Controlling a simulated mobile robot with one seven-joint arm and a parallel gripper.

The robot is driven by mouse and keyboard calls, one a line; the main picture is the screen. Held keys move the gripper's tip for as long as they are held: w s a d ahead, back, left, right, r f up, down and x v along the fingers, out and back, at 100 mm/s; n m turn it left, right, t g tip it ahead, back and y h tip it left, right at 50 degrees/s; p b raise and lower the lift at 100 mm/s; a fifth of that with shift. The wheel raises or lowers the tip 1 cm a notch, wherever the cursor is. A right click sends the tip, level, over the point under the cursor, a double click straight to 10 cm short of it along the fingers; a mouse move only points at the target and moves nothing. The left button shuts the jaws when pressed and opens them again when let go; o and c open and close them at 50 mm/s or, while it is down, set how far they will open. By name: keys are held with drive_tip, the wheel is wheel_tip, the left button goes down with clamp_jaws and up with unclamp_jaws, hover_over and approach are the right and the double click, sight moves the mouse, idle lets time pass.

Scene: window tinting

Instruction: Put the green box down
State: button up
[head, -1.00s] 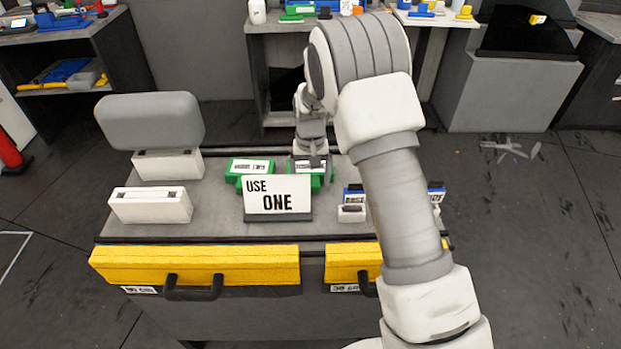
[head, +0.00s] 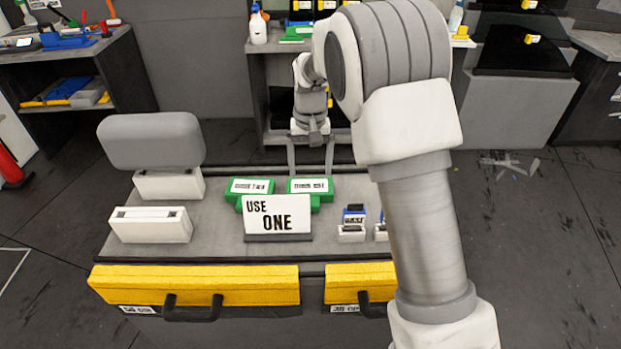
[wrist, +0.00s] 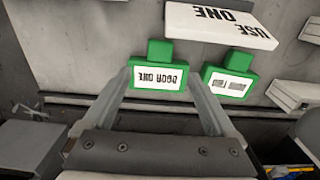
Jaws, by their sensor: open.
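Two green boxes stand side by side on the grey worktop behind a white "USE ONE" sign (head: 278,216). The right green box (head: 310,187) has a white label; in the wrist view this green box (wrist: 158,58) reads "DOOR ONE". The left green box (head: 250,187) also shows in the wrist view (wrist: 230,84), its label less legible. My gripper (head: 311,172) is open and empty, above and behind the right box. In the wrist view the spread fingers (wrist: 157,88) point towards the "DOOR ONE" box, with nothing held between them.
Small blue-and-white items (head: 354,216) stand right of the sign, partly behind my arm. A white block (head: 150,224) and a grey padded piece (head: 150,140) are at the left. Yellow drawer fronts (head: 195,285) with black handles line the front edge. A shelf stands behind.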

drive_tip(key=s+d+r+t, duration=0.1)
drive_tip(key=s+d+r, duration=0.3)
drive_tip(key=s+r, duration=0.3)
drive_tip(key=s+d+r+t, duration=0.1)
drive_tip(key=s+d+r, duration=0.2)
drive_tip(key=s+r, duration=0.4)
drive_tip(key=s+d+r+t, duration=0.1)
drive_tip(key=s+d, duration=0.1)
drive_tip(key=s, duration=0.6)
drive_tip(key=s+d+r+t, duration=0.1)
drive_tip(key=s+d+t, duration=0.1)
drive_tip(key=s, duration=0.6)
drive_tip(key=shift+s+d+r+t, duration=0.2)
drive_tip(key=shift+s+d+t, duration=0.1)
drive_tip(key=shift+d, duration=0.35)
drive_tip(key=shift+w, duration=0.1)
